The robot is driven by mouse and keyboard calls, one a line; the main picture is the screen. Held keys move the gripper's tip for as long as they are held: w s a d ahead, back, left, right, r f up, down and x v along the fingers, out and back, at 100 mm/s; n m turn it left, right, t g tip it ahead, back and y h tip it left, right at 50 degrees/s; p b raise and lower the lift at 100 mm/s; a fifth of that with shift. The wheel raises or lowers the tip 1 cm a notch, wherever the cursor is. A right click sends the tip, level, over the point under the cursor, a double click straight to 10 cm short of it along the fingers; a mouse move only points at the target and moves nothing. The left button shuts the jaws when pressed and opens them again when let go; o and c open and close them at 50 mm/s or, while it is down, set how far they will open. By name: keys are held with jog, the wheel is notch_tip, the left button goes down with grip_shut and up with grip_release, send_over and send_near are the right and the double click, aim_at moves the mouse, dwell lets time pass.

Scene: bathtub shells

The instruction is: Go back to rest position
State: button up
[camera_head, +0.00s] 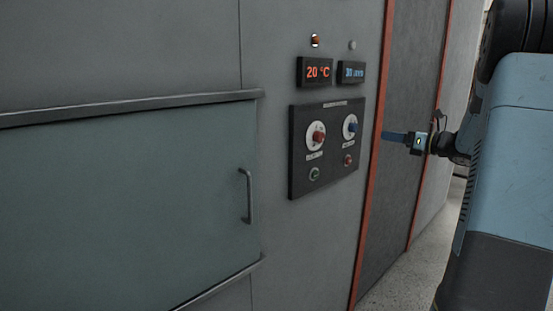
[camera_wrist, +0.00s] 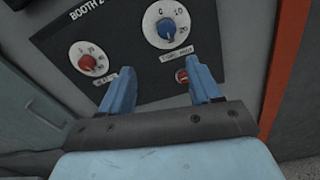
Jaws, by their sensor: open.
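My gripper (camera_head: 397,137) is at the right in the head view, in front of the grey door and to the right of the control panel (camera_head: 297,177). In the wrist view my gripper (camera_wrist: 160,80) shows two blue fingers spread apart with nothing between them. Behind them is the same black panel (camera_wrist: 120,62), with a red knob (camera_wrist: 86,63) and a blue knob (camera_wrist: 167,28) on white dials. A small red button (camera_wrist: 181,75) sits just left of the right finger. The fingers seem apart from the panel, but the exact gap cannot be told.
Two displays, a red one reading 20 °C (camera_head: 316,72) and a blue one (camera_head: 351,72), are above the panel. A sliding greenish door (camera_head: 120,200) with a handle (camera_head: 246,196) is at the left. An orange-red door frame (camera_head: 372,180) stands right of the panel. Bare floor (camera_head: 415,270) shows lower right.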

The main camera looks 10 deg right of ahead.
jog(key=s+a+n+g+h, duration=0.1)
jog(key=s+a+n+g, duration=0.3)
jog(key=s+a+n, duration=0.55)
jog(key=s+a+n+g+h, duration=0.1)
jog(key=s+a+n+g, duration=0.5)
jog(key=a, duration=0.7)
jog(key=s+f+n+t+h, duration=0.1)
jog(key=s+f+n+h, duration=0.1)
jog(key=s+n+h, duration=0.2)
jog(key=s+a+f+n+h, duration=0.1)
jog(key=s+n+h, duration=0.3)
jog(key=s+n, duration=0.7)
jog(key=s+f, duration=0.1)
jog(key=s, duration=0.5)
jog(key=shift+s+t+h, duration=0.35)
jog(key=shift+t+h, duration=0.05)
jog(key=shift+c, duration=0.2)
